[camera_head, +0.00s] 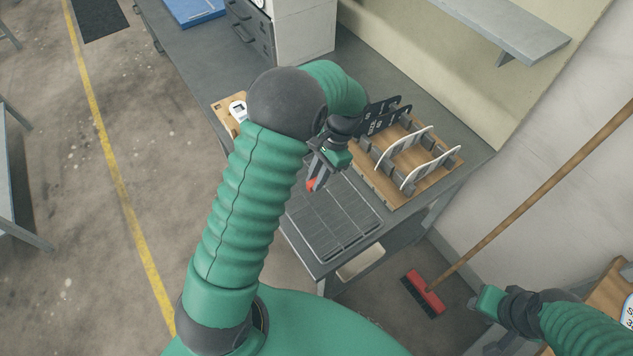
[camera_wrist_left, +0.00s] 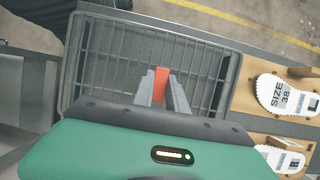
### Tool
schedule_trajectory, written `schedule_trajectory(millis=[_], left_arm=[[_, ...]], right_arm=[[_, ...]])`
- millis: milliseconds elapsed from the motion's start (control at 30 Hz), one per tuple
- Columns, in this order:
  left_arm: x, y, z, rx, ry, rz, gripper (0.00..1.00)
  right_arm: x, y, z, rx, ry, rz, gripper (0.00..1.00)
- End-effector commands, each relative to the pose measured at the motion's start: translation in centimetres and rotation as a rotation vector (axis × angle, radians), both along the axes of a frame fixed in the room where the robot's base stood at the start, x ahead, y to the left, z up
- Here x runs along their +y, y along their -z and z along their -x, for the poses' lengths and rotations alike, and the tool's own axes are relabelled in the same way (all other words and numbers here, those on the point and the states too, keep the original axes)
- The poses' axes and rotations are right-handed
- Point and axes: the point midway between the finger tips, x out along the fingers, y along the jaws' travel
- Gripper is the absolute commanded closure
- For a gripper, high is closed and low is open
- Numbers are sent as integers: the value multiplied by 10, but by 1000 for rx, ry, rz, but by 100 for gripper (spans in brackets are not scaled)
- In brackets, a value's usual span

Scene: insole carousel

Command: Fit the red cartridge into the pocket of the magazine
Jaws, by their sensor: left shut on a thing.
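My left gripper (camera_head: 316,178) is shut on the red cartridge (camera_head: 311,185), held above a dark grey ribbed tray. In the left wrist view the red cartridge (camera_wrist_left: 160,84) sticks up between the two grey fingers (camera_wrist_left: 163,95), with the tray behind it. A wooden rack (camera_head: 392,196) with grey blocks holds upright black and white plates to the right of the left gripper, apart from it. No pocket can be made out, and I cannot tell whether this rack is the magazine. My right gripper (camera_head: 487,302) is at the lower right, away from the bench; its jaws are unclear.
The ribbed tray (camera_head: 318,242) lies at the bench's near end. A wooden board (camera_wrist_left: 243,98) with white insole shapes, one marked SIZE 38, lies beside it. A drawer cabinet (camera_head: 300,38) stands farther back. A broom (camera_head: 427,292) leans at the right.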

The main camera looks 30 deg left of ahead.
Motion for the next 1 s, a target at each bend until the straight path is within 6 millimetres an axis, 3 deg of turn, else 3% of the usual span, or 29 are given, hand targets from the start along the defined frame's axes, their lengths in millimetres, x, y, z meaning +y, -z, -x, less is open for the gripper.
schedule_trajectory(millis=[200, 533, 567, 700, 1000], left_arm=[[-3, 31, 0, 5, 1, -2, 100], [0, 38, 0, 3, -1, 1, 100], [0, 37, 0, 2, -1, 1, 79], [0, 37, 0, 3, -1, 1, 61], [-1, 35, 0, 1, 0, 0, 61]], right_arm=[[0, -6, 0, 0, 0, 0, 64], [0, -4, 0, 0, 1, 0, 64], [0, -4, 0, 0, 1, 0, 64], [0, -4, 0, 0, 0, 0, 64], [0, -5, 0, 0, 0, 0, 64]])
